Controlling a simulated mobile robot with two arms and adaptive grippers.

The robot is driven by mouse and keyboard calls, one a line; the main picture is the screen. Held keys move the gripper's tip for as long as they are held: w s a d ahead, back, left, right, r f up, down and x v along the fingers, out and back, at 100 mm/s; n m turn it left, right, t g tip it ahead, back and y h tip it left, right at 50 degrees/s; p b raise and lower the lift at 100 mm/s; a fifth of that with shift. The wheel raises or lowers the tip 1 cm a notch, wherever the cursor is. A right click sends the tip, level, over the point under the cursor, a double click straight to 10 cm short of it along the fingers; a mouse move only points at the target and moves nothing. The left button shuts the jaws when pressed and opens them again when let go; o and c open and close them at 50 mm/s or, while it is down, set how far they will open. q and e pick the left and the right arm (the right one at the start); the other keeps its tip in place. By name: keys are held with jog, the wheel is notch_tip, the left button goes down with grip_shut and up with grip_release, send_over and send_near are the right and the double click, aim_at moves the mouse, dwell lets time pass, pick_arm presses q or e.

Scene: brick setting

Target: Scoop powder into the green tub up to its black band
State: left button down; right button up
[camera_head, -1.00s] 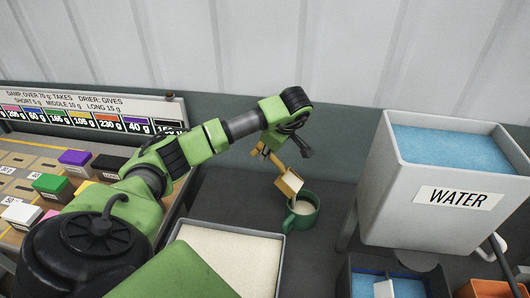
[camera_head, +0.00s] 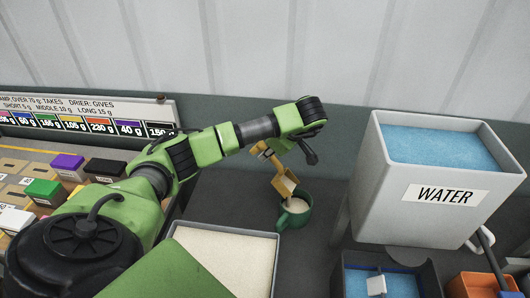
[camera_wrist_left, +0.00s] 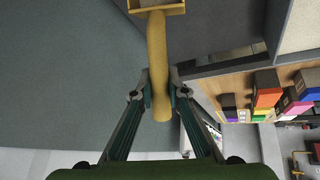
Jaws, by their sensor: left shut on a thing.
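The green tub (camera_head: 296,219), a mug-like cup with a handle, stands on the dark bench and holds pale powder inside. I cannot make out its black band. My left gripper (camera_wrist_left: 159,92) is shut on the handle of a yellow scoop (camera_wrist_left: 157,50). In the head view the scoop (camera_head: 284,185) is tilted with its box end down, just over the tub's rim; whether it touches is unclear. Its contents are mostly hidden. A tray of pale powder (camera_head: 277,262) lies in front, partly covered by my arm. My right gripper is not in view.
A grey WATER bin (camera_head: 400,225) stands right of the tub. Blue-filled (camera_head: 405,285) and orange (camera_head: 470,285) containers sit below it. Coloured blocks (camera_head: 68,167) and a label board (camera_head: 90,105) are at left. Dark bench around the tub is clear.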

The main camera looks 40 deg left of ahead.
pick_arm(q)
jog(key=shift+d+r, duration=0.1)
jog(key=shift+r+h+p, duration=0.45)
jog(key=shift+r+h, duration=0.05)
jog(key=shift+h, duration=0.3)
jog(key=h, duration=0.2)
jog(key=r+h, duration=0.1)
jog(key=h, duration=0.1)
jog(key=shift+a+r+n+t+b, duration=0.2)
jog(key=shift+n+t+b, duration=0.1)
jog(key=shift+t+b, duration=0.1)
jog(key=shift+d+r+h, duration=0.2)
jog(key=shift+r+h, duration=0.05)
jog(key=shift+h, duration=0.25)
jog(key=shift+a+r+t+h, duration=0.1)
jog(key=shift+r+t+h, duration=0.2)
jog(key=shift+r+h, duration=0.7)
